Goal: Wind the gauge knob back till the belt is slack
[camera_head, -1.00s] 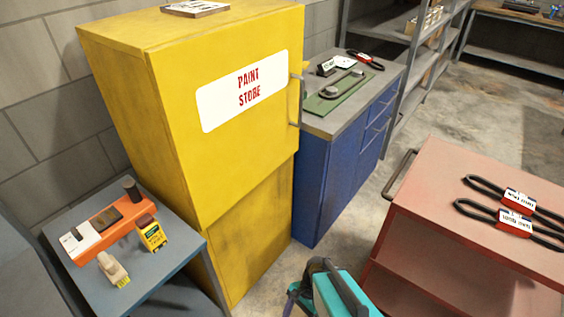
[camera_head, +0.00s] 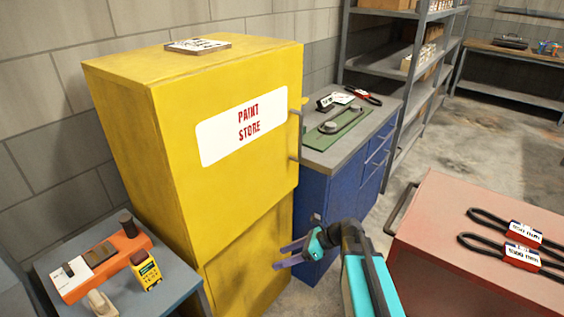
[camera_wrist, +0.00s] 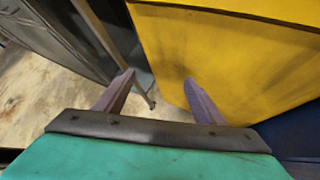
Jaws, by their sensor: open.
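A green plate (camera_head: 322,143) lies on the blue cabinet's grey top, bearing round grey parts and a dark band between them. The larger grey disc (camera_head: 329,127) is at its near end. I cannot tell whether this band is the belt, or how tight it is. No gauge knob can be made out for certain; an orange device (camera_head: 78,284) with a dark upright cylinder (camera_head: 129,224) lies on the left table. My gripper (camera_head: 279,257) is open and empty in front of the yellow cabinet, below and nearer than the plate. Its two purple fingers show apart in the wrist view (camera_wrist: 158,76).
The yellow paint store (camera_head: 180,120) stands tall between the left table and the blue cabinet (camera_head: 345,185), its handle (camera_head: 296,135) jutting out. A red cabinet (camera_head: 440,210) with labelled black belts is at right. Open floor lies beyond, between red cabinet and shelves (camera_head: 420,70).

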